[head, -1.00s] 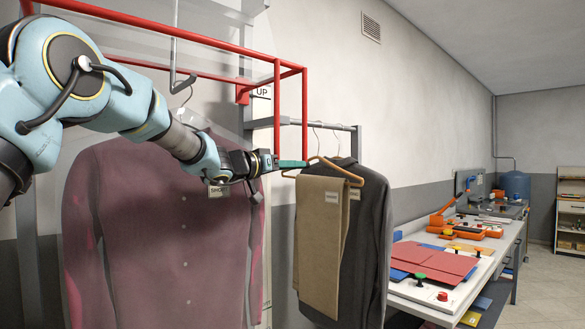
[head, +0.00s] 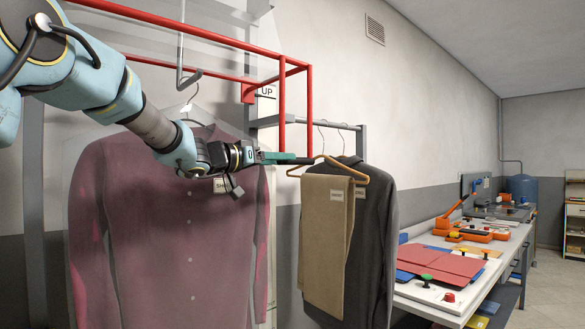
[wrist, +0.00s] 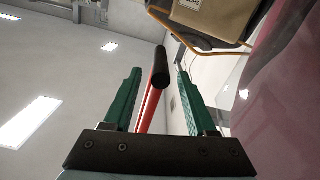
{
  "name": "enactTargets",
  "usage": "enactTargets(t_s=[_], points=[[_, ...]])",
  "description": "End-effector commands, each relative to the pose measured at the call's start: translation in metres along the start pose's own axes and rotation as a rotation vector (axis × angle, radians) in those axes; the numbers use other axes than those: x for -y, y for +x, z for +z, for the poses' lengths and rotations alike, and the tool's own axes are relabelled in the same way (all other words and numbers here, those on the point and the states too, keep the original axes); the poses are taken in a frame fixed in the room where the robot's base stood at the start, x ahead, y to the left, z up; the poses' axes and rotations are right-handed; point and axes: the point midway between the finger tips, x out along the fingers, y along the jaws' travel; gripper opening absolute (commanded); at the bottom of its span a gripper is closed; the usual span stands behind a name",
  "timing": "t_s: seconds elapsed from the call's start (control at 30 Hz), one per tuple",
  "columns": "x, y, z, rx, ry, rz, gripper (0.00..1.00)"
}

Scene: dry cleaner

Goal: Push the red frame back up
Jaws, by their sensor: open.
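The red frame (head: 282,105) is a set of thin red bars in the upper left of the head view, with two upright bars at its right end. A dark grip (head: 303,161) shows at the lower end of these bars. My gripper (head: 286,157) is beside it, with green fingers pointing right. In the wrist view, my open gripper (wrist: 160,95) has a red bar with a black end (wrist: 159,70) between its fingers, with gaps on both sides. The bar's far part is hidden behind the gripper's body.
An "UP" label (head: 267,92) is on the wall post behind the frame. A maroon shirt (head: 165,230) hangs below my arm. A dark jacket (head: 372,240) and tan trousers (head: 326,235) hang just right of my gripper. A work table (head: 440,296) stands at right.

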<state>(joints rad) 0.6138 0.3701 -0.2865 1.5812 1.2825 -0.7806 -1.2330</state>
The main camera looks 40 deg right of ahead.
Motion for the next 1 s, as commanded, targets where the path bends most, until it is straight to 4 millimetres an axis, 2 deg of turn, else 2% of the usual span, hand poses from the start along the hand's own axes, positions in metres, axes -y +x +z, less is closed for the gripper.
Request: enactTargets(t_s=[0.1,0.3,1.0], points=[[0.001,-0.022,0.002,-0.001,0.002,-0.002,0.57],[0.000,-0.041,0.000,-0.001,0.001,0.000,0.57],[-0.001,-0.044,-0.001,-0.001,0.000,0.001,0.57]])
